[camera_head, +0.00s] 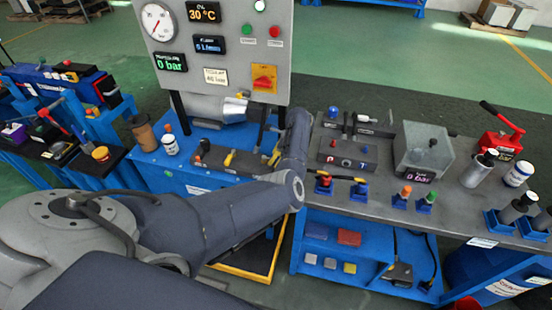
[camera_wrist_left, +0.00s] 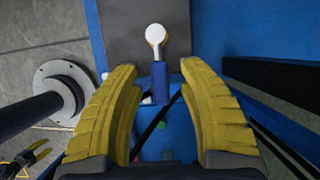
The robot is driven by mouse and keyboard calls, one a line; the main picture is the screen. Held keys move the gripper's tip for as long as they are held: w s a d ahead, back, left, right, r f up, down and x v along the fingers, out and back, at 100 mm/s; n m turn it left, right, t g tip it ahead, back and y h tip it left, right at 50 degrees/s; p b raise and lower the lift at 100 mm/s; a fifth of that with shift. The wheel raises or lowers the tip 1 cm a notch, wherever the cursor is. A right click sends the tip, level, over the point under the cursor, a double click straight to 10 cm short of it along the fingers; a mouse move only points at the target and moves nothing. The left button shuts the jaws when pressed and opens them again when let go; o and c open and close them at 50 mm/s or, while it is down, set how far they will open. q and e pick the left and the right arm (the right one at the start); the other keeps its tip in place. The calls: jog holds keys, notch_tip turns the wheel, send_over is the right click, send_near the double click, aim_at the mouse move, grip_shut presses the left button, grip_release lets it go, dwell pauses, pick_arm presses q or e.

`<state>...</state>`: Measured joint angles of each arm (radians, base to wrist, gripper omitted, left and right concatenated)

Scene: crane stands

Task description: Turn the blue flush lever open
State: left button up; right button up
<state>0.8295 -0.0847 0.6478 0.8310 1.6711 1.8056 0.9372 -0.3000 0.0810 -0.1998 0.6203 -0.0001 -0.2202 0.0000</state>
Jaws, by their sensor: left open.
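The blue flush lever (camera_wrist_left: 159,80) shows in the left wrist view as a blue grip on a silver rod with a round, pale and brassy end. It lies ahead of my left gripper (camera_wrist_left: 158,78), about midway between its two yellow fingers. The fingers are open, with a gap visible on both sides of the lever. In the head view my left arm reaches across to the gap between the gauge panel and the right bench. I cannot make out its fingers or the blue lever for certain there.
The gauge panel (camera_head: 215,45) stands beside my left arm. The grey bench (camera_head: 455,205) at right holds a 0 bar display box (camera_head: 423,150), a red clamp-like tool (camera_head: 502,135) and bottles. In the wrist view a dark pipe with a round flange (camera_wrist_left: 65,92) lies left of the fingers.

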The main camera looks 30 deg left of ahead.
pick_arm(q)
jog(key=shift+o, duration=0.3)
grip_shut()
